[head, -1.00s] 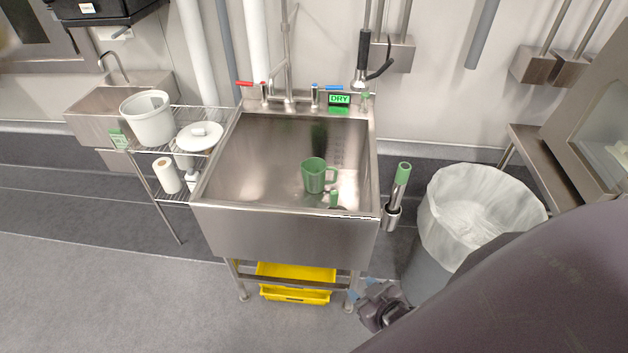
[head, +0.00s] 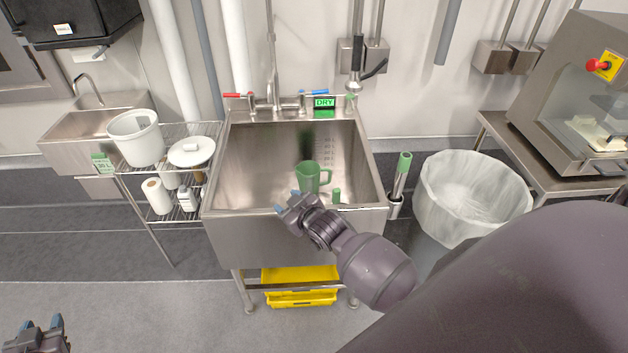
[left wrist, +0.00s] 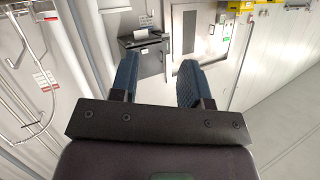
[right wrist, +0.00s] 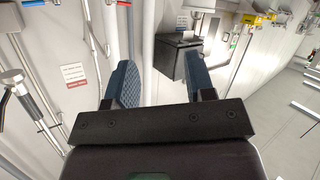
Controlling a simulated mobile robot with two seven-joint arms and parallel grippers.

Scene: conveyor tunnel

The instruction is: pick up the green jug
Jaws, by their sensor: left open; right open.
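The green jug (head: 309,177) stands upright in the steel sink basin (head: 240,165), with its handle toward the right. My right gripper (head: 285,205) is open and empty at the sink's front rim, in front of and a little left of the jug. It does not touch the jug. In the right wrist view the open fingers (right wrist: 160,85) have nothing between them. My left gripper (head: 38,325) is open and empty low at the left, far from the sink. Its open fingers also show in the left wrist view (left wrist: 160,83). Neither wrist view shows the jug.
A small green item (head: 337,195) is beside the jug. A green-topped tube (head: 402,170) hangs at the sink's right side. A lined bin (head: 470,200) stands at the right. A wire rack (head: 165,170) with a white bucket (head: 136,138) is at the left. The faucet (head: 272,80) rises behind.

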